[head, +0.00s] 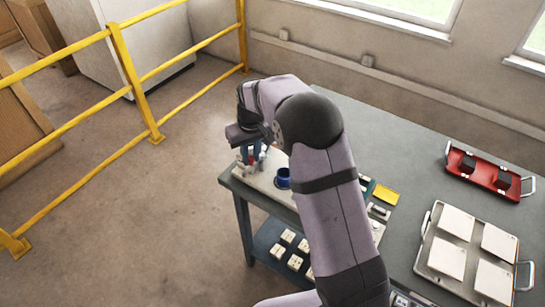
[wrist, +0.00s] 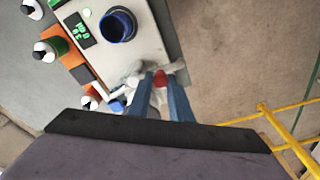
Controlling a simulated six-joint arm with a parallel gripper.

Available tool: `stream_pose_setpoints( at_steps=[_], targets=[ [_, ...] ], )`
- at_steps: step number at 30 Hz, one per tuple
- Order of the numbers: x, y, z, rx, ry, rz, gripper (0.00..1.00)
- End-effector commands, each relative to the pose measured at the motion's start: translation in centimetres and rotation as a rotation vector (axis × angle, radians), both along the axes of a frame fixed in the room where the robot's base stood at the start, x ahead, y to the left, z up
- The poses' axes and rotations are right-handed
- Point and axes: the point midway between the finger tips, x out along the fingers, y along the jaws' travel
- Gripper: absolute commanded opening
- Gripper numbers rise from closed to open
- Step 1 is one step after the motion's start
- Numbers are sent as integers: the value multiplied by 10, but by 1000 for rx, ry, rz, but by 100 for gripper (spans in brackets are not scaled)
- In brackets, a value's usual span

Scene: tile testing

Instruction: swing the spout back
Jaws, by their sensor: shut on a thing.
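My gripper (wrist: 160,84) points down at the end of the white board (wrist: 160,38) in the wrist view. Its two blue fingers are closed around a small pale part with a red end (wrist: 160,77), which I take to be the spout. The fingers hide much of it, so its exact direction cannot be told. In the head view my gripper (head: 254,155) is at the bench's left corner, partly hidden by my arm. A blue cup (wrist: 118,25) stands on the board a little away from the fingers; it also shows in the head view (head: 283,178).
A small display with green digits (wrist: 76,30) and several white-topped bottles (wrist: 44,50) are near the cup. On the grey bench (head: 385,140) are a red tray (head: 487,174) and a metal tray of white tiles (head: 437,262). Yellow railing (head: 130,75) stands left.

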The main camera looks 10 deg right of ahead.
Motion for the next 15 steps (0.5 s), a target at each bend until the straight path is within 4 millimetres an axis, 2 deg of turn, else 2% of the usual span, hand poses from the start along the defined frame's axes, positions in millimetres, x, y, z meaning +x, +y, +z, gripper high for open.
stream_pose_setpoints(
  at_steps=[5, 6, 8, 9, 15],
  targets=[
    [1, 2, 0, 4, -3, -1, 2],
    [1, 2, 0, 4, -3, -1, 21],
    [1, 2, 0, 4, -3, -1, 35],
    [1, 2, 0, 4, -3, -1, 38],
    [0, 1, 0, 3, -2, -1, 38]
  ],
)
